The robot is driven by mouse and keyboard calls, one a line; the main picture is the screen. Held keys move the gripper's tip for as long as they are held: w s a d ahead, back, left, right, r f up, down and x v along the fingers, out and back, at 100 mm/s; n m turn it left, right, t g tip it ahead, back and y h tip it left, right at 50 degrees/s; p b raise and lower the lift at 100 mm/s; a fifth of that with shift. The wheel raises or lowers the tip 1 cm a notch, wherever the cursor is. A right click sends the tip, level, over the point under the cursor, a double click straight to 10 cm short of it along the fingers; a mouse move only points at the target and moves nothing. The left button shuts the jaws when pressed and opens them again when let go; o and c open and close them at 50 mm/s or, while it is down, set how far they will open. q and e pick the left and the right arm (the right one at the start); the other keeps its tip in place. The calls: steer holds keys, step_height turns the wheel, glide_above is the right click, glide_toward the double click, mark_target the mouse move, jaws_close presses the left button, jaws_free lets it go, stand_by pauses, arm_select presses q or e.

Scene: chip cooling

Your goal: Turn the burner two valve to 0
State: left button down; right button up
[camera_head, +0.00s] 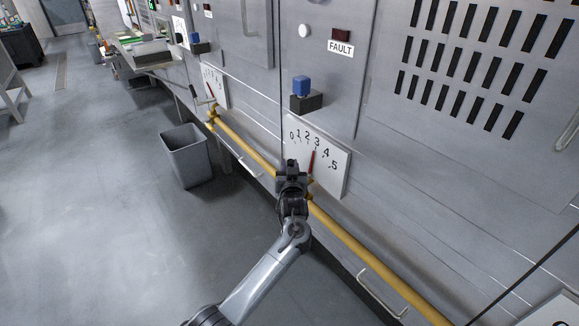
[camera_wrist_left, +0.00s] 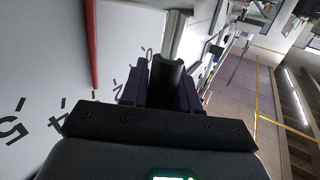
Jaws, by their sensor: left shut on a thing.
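The valve dial is a white plate (camera_head: 333,178) with black marks 0 to 5 on the grey panel. Its red pointer (camera_head: 312,161) points close to the 3. The pointer and the plate also show at the left of the left wrist view (camera_wrist_left: 92,45). My left gripper (camera_head: 291,168) is in front of the dial's lower left part and hides some of it. In the left wrist view it is shut on the valve handle, a dark grip (camera_wrist_left: 166,76) on a metal rod. My right gripper is not in view.
A yellow pipe (camera_head: 345,238) runs along the panel below the dial. A blue knob (camera_head: 301,86) on a black block sits above it. Another dial plate (camera_head: 215,86) is farther left. A grey bin (camera_head: 187,157) stands on the floor at left; the floor around it is clear.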

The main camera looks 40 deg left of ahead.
arm_select(q)
steer(key=shift+r+p, duration=0.2)
steer(key=shift+p, duration=0.15)
steer(key=w+a+f+n+g+h+p, duration=0.1)
steer(key=a+f+n+g+h+p, duration=0.3)
steer(key=h+p, duration=0.3)
steer(key=a+p, duration=0.1)
steer(key=p, duration=0.3)
steer(key=shift+w+a+n+g+h+p, duration=0.2)
steer(key=shift+a+n+g+h+p, duration=0.1)
steer(key=shift+g+h+p, duration=0.1)
steer(key=shift+s, duration=0.1)
steer(key=c, duration=0.9)
jaws_free()
steer(key=shift+r, duration=0.1)
